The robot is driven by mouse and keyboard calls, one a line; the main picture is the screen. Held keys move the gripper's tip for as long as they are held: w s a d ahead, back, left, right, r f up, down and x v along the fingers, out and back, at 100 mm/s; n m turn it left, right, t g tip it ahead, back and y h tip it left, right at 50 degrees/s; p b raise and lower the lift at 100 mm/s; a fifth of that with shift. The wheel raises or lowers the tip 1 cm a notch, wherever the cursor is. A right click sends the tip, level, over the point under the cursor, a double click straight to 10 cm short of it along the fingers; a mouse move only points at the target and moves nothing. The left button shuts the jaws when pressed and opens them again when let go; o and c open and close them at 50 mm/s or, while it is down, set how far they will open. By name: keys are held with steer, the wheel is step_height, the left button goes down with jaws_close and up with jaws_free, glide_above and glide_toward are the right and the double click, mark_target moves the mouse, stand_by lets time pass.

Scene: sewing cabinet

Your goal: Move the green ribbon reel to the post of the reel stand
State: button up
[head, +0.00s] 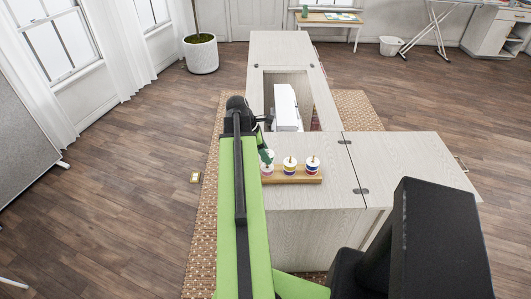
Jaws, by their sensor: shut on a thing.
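The reel stand (296,180) is a low wooden bar on the pale cabinet top, just right of my arm. Two white-topped reels stand upright on it, a middle one (290,163) and a right one (313,163). Another white-topped reel (267,169) shows at its left end, partly hidden. The green ribbon reel (265,154) shows as a small dark green shape above that left end, beside my arm. My gripper (264,139) is shut on it, mostly hidden by my arm. Whether the green reel touches the stand or the left reel cannot be told.
The cabinet top (330,150) has an opening behind the stand with a white sewing machine (286,108) in it. A hinged leaf (410,160) extends right and is clear. A woven rug (205,235) lies under the cabinet.

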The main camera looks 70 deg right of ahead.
steer(key=shift+f, duration=0.3)
steer(key=o, duration=1.4)
steer(key=shift+r, duration=0.15)
steer(key=p+v, duration=1.5)
steer(key=v, duration=0.2)
steer(key=shift+w+p, duration=0.2)
steer(key=shift+p, duration=0.2)
